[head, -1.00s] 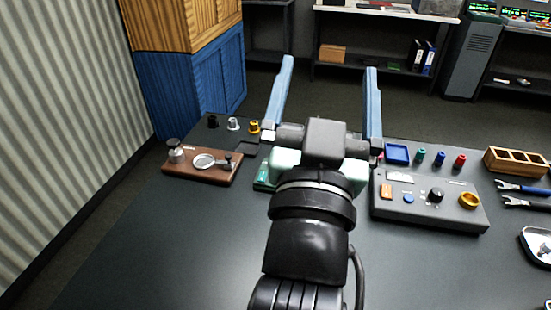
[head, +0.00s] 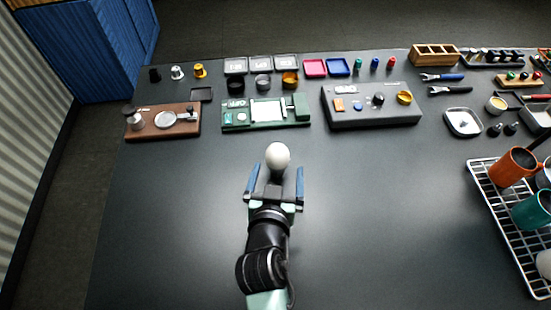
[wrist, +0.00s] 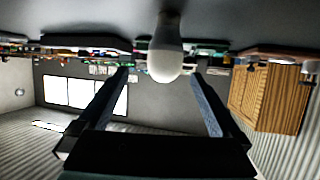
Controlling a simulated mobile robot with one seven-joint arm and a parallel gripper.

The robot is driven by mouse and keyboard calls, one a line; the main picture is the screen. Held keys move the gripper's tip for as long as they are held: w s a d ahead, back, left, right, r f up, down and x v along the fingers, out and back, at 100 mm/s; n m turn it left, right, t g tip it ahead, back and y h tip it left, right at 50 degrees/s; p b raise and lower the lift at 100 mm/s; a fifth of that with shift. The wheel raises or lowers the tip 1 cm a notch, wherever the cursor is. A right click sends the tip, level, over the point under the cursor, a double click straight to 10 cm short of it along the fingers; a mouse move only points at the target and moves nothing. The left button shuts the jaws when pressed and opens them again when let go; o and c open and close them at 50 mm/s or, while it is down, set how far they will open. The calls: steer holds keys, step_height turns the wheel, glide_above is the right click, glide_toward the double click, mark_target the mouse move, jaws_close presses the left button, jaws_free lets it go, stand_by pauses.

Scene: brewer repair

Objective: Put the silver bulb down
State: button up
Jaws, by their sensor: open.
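The bulb (head: 278,156) has a pale, rounded glass top and a narrower greyish base. It stands upright, base down, on the dark table (head: 380,220) in the head view. My gripper (head: 277,168) is open, with one blue finger on each side of the bulb near the fingertips. In the wrist view, which is upside down, the bulb (wrist: 165,55) shows between the fingertips of my gripper (wrist: 160,75), with a gap on both sides. Neither finger appears to touch it.
A brown board (head: 150,125), a green device (head: 245,118) and a grey control box (head: 350,115) stand along the back. A wire rack (head: 500,230) with mugs is at the right. The table around the bulb is clear.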

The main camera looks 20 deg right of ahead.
mark_target(277, 155)
steer(key=shift+a+p+x, duration=0.2)
steer(key=shift+p+x, duration=0.1)
steer(key=shift+x, duration=1.65)
steer(key=shift+a+p+x, duration=0.2)
steer(key=shift+p+x, duration=0.1)
steer(key=shift+x, duration=1.7)
steer(key=shift+w, duration=0.1)
